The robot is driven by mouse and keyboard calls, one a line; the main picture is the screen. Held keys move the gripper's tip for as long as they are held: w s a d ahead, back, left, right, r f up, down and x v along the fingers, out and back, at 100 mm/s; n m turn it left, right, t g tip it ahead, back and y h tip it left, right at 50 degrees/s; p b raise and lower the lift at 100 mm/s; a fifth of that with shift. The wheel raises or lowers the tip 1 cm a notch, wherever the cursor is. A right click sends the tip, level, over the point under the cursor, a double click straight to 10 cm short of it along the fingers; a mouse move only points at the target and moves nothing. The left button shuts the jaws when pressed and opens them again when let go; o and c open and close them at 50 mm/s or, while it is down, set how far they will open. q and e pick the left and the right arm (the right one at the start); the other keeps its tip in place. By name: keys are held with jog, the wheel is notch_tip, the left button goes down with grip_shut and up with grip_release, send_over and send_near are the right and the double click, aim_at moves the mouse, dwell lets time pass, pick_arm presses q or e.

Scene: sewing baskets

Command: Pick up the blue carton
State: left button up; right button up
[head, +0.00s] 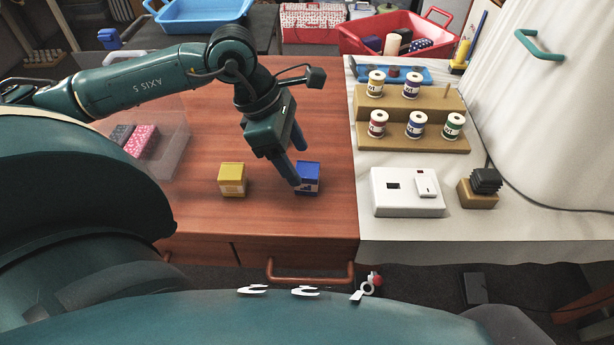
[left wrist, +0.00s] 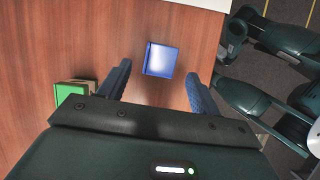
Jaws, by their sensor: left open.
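The blue carton (head: 311,178) stands upright on the wooden tabletop, near its right side, with a pale label on its front. My left gripper (head: 295,162) is open just above and beside it, and one finger covers part of the carton. In the left wrist view, the blue carton (left wrist: 161,59) shows between and a little beyond the two open fingers (left wrist: 158,75). The jaws are empty; I cannot tell whether a finger touches it. My right gripper is not in view.
A yellow carton (head: 232,179) stands left of the blue one. A green-topped box (left wrist: 71,102) shows beside a finger in the left wrist view. A clear bin (head: 172,150) is at left. Spools on a stepped stand (head: 410,140) and a white device (head: 405,200) are at right.

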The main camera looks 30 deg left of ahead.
aim_at(306, 169)
pick_arm(q)
jog(key=x, duration=0.4)
jog(key=shift+w+d, duration=0.2)
jog(key=shift+d, duration=0.1)
jog(key=shift+c, duration=0.2)
jog(key=c, duration=1)
